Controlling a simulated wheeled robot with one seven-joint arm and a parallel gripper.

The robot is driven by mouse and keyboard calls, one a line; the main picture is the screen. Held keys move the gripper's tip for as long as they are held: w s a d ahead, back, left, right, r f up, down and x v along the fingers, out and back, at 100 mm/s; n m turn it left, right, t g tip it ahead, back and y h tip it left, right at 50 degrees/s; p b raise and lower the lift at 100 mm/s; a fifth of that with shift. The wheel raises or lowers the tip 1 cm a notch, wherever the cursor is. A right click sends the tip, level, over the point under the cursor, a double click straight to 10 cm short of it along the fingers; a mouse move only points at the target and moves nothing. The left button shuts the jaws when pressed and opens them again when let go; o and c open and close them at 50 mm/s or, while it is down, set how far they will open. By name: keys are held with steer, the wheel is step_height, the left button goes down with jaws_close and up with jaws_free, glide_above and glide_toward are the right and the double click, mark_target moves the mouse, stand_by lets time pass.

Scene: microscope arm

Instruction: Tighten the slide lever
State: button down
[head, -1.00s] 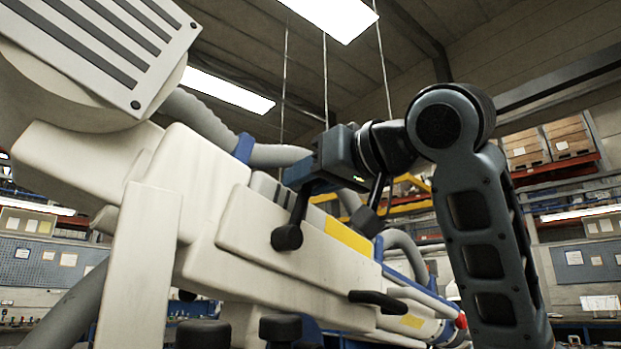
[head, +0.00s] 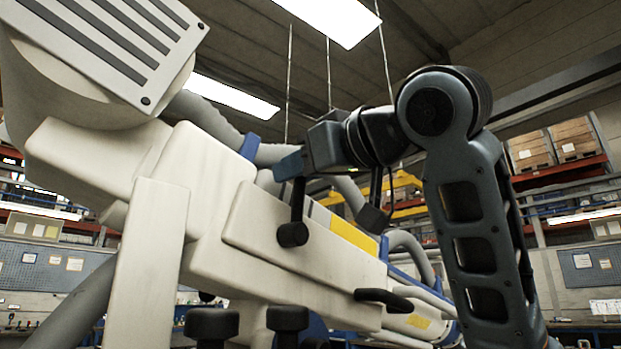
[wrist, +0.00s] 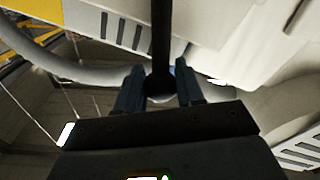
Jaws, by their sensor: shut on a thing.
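A black lever (head: 298,205) stands on the side of the white microscope arm (head: 275,265), nearly upright, rising from a round black hub (head: 292,234). My gripper (head: 290,165) is at the lever's upper end. In the wrist view the lever's rod (wrist: 161,45) runs down to a dark ball end (wrist: 160,86), which sits between the two fingers of my gripper (wrist: 160,88). The fingers are shut on it. They partly hide the ball, and in the head view the gripper covers the lever's top.
A second black lever (head: 374,218) hangs to the right, close below my wrist. A black handle (head: 385,299) juts from the lower right of the arm. Black knobs (head: 288,318) stand low in front. A grey hose (head: 215,115) passes behind the gripper.

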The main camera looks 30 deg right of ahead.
steer(key=shift+s+a+f+n+y+b, duration=0.25)
steer(key=shift+a+f+n+b, duration=0.25)
steer(key=shift+a+n, duration=0.6)
steer(key=shift+s+a+f+n+y+b, duration=0.15)
steer(key=shift+s+a+f+n+b, duration=0.35)
steer(key=shift+n, duration=1.05)
steer(key=shift+s+a+f+n+y+b, duration=0.1)
steer(key=shift+a+f+n+y+b, duration=0.15)
steer(key=shift+a+n+b, duration=0.85)
steer(key=shift+d+n+p, duration=0.2)
steer(key=shift+n+p, duration=0.15)
steer(key=shift+p, duration=0.05)
steer(key=c, duration=0.8)
jaws_free()
steer(key=b+v, duration=0.1)
steer(key=v, duration=0.6)
steer(key=shift+s+f+b, duration=0.15)
steer(key=shift+s+b, duration=0.25)
